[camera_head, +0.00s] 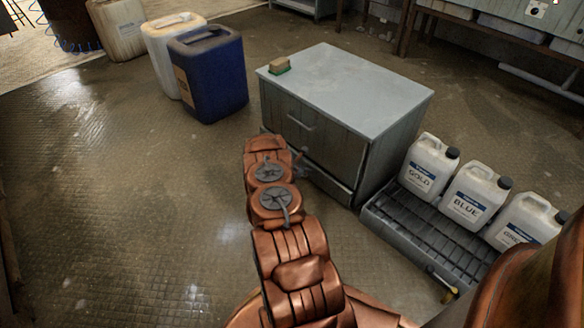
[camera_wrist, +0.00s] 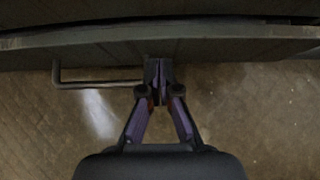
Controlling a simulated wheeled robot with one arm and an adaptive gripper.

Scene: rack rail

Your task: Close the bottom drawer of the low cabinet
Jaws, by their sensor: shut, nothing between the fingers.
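The low cabinet (camera_head: 345,85) is grey with a pale top and stands on the tiled floor. Its upper drawer front has a bar handle and looks flush. The bottom drawer (camera_head: 332,184) is mostly hidden behind my arm; its right end seems to stand out slightly, but I cannot tell how far. In the wrist view the bottom drawer's front (camera_wrist: 225,50) runs across the top, with its bar handle (camera_wrist: 95,83) left of my gripper (camera_wrist: 157,70). My gripper is shut and empty, its tips at the drawer front right beside the handle, seemingly touching it.
A blue jerrycan (camera_head: 211,80) and pale jerrycans (camera_head: 158,42) stand to the left. A grey rack tray (camera_head: 405,232) with several white jugs (camera_head: 430,165) stands close on the right. The floor at left is clear.

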